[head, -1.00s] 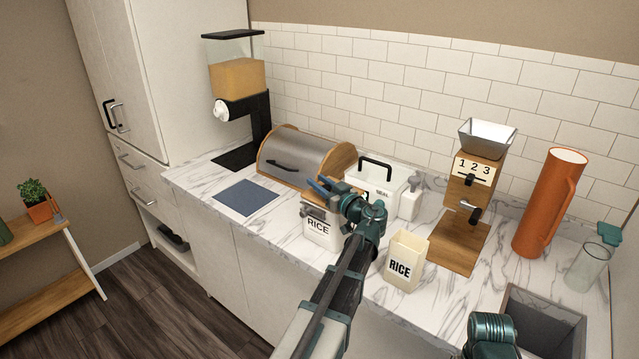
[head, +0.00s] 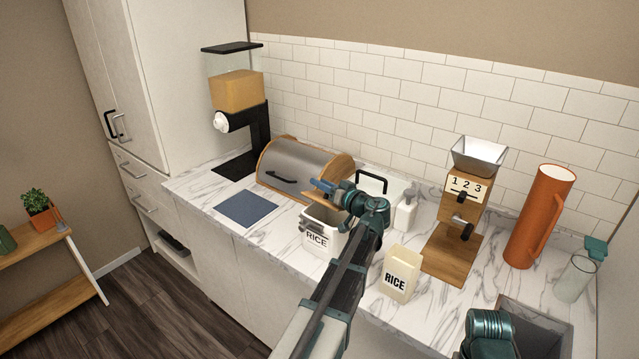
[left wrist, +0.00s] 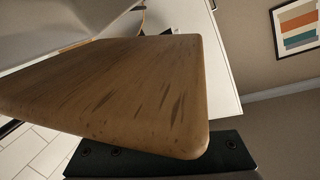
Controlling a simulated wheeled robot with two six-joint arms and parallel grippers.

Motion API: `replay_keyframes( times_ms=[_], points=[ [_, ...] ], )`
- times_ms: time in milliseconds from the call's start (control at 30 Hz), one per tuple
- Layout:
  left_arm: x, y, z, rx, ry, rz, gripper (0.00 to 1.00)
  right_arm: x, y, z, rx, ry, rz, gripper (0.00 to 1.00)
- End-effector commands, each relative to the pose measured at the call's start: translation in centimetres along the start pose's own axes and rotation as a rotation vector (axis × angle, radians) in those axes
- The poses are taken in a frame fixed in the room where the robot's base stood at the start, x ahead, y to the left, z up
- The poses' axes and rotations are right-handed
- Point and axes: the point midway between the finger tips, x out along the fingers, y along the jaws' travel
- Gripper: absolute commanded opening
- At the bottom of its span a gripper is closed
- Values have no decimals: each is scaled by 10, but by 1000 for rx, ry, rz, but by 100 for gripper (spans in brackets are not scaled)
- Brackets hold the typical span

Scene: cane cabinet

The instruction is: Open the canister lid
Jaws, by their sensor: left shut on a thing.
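Whether the lid is still joined at the back edge is hidden by my arm. My left gripper (head: 325,187) is shut on the lid. The lid (left wrist: 125,90) fills much of the left wrist view, with a dark gripper part (left wrist: 160,158) along its lower edge. Part of my right arm shows at the bottom right, but its gripper is out of view.
A cream RICE container (head: 400,275) stands right of my left arm. Behind are a bread box (head: 297,172), a white bin with black handle (head: 372,186) and a soap bottle (head: 405,208). A wooden dispenser (head: 462,215) and orange jug (head: 541,215) stand right. A blue mat (head: 246,208) lies left.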

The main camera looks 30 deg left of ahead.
Motion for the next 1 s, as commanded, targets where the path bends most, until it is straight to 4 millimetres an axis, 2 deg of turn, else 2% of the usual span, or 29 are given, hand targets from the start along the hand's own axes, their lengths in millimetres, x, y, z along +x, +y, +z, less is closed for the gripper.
replay_keyframes(
  times_ms=[33, 300, 1000],
  points=[
    [0, 2, -10, 35, -8, 2, 0, -10, 1, 1, 0, 0, 0, 50],
    [3, 10, -22, 179, -46, 1, 0, -25, 2, 2, 0, 0, 0, 50],
    [4, 16, -30, 185, -45, 0, 0, -29, 3, 2, 0, 0, 0, 50]
  ],
)
